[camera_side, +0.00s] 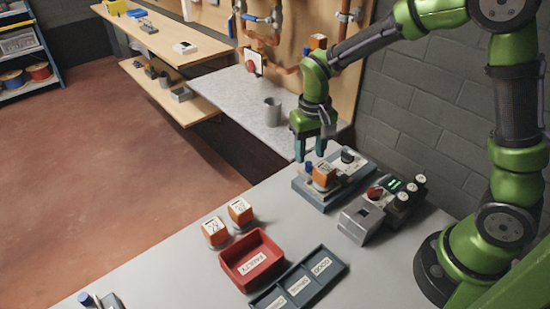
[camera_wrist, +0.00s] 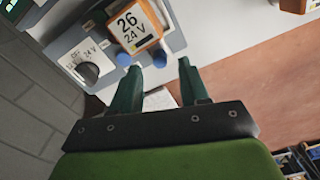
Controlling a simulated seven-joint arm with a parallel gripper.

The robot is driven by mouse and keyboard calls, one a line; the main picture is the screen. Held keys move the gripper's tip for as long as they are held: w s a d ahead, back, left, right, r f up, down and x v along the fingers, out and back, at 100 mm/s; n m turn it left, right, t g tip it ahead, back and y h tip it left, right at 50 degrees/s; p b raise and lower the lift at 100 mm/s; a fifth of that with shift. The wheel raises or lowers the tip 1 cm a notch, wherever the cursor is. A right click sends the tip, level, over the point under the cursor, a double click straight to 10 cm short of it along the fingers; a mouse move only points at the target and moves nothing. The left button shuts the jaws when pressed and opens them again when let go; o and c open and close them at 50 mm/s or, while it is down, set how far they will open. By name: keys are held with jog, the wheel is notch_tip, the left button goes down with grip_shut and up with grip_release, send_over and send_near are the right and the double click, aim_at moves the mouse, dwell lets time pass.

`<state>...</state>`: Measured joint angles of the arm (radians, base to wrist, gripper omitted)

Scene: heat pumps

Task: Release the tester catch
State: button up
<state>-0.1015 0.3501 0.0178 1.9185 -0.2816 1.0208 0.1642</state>
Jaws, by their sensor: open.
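The tester (camera_side: 333,188) is a grey-blue box near the table's far edge, with a black knob (camera_side: 348,156) on top. An orange block (camera_side: 323,174) sits in it; in the wrist view the block (camera_wrist: 132,30) reads "26 24 V". A blue post (camera_side: 309,168), apparently the catch, stands beside the block. Contact is unclear.
A red "FAULTY" tray (camera_side: 252,262), a blue-grey compartment tray (camera_side: 318,284) and two orange blocks (camera_side: 240,211) (camera_side: 215,231) lie nearer. The table's left front is mostly clear.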

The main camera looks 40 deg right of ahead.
aim_at(309, 163)
jog(key=shift+f, duration=1.6)
grip_shut()
